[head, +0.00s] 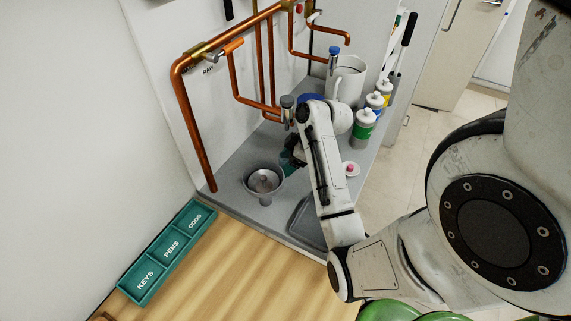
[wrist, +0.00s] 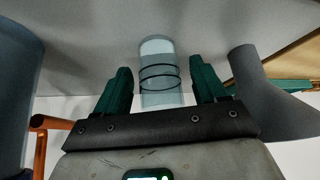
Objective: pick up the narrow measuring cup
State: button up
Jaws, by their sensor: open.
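The narrow measuring cup (wrist: 160,62) is a clear cylinder with dark rings around it, seen in the wrist view. My gripper (wrist: 161,82) is open, with one green finger on each side of the cup's lower part in the picture. A gap shows between the cup and each finger, so the fingers do not appear to touch it. In the head view my gripper (head: 289,158) is low over the grey counter, partly hidden by my arm, and I cannot make out the cup there.
A grey funnel (head: 264,199) stands left of my gripper; it also shows in the wrist view (wrist: 268,97). Copper pipes (head: 188,125) run along the wall behind. Several bottles (head: 363,128) and a white pitcher (head: 346,80) stand to the right. A teal tray (head: 190,224) lies in front.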

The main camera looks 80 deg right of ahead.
jog(key=shift+w+f, duration=0.1)
jog(key=shift+f, duration=0.15)
jog(key=shift+c, duration=0.4)
jog(key=c, duration=1.1)
jog(key=shift+r, duration=0.3)
